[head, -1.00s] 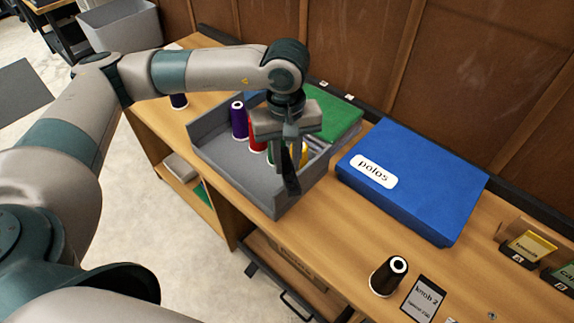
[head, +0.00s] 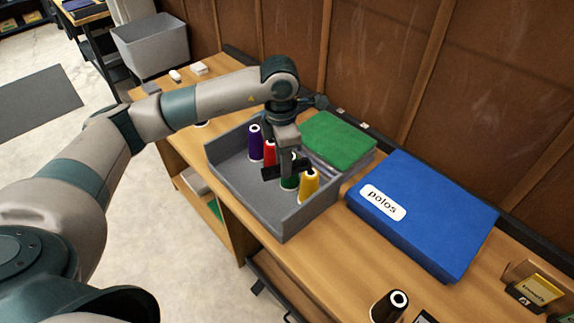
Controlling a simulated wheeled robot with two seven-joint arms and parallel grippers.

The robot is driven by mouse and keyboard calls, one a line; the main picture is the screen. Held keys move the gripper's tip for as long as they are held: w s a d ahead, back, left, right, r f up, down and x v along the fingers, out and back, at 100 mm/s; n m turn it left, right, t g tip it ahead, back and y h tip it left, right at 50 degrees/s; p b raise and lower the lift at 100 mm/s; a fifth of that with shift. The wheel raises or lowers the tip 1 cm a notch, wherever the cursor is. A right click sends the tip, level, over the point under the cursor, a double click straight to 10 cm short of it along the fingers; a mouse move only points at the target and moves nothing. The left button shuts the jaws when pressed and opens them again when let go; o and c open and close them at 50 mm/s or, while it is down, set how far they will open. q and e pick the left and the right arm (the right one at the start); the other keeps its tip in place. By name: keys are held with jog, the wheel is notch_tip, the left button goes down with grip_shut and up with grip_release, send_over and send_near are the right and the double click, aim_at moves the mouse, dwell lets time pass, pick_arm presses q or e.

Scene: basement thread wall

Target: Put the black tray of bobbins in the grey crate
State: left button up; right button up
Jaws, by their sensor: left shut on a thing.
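The grey crate (head: 236,178) is an open, low-walled box on the wooden counter. Purple (head: 255,143), red (head: 270,152), green (head: 290,181) and yellow (head: 309,186) thread cones stand in it. My left gripper (head: 287,166) points down over the crate, among the cones. It is shut on a narrow dark piece, which I take for the black tray (head: 271,173), seen almost edge-on. Its bobbins cannot be made out. The gripper and tray hide part of the green cone. I cannot tell whether the tray touches the crate floor. My right gripper is out of view.
A green box (head: 338,140) lies just behind the crate. A blue box labelled polos (head: 425,215) lies to its right. A black cone (head: 389,306) stands at the front right. A taller grey bin (head: 150,45) is at the back left. A wooden wall closes the counter's back.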

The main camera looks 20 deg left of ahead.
pick_arm(q)
jog(key=shift+w+a+n, duration=0.25)
jog(key=shift+a+n, duration=0.15)
jog(key=shift+n, duration=0.7)
jog(key=w+a+f+n+p, duration=0.1)
jog(key=a+n, duration=0.4)
jog(key=n, duration=0.5)
jog(key=w+a+f+n+p, duration=0.1)
jog(key=a+n, duration=0.3)
jog(key=n, duration=0.7)
jog(key=shift+a+f+p, duration=0.4)
jog(key=shift+f+p, duration=0.35)
jog(key=shift+f, duration=0.05)
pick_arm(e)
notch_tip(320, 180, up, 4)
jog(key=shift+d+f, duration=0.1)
pick_arm(q)
jog(key=shift+f, duration=0.1)
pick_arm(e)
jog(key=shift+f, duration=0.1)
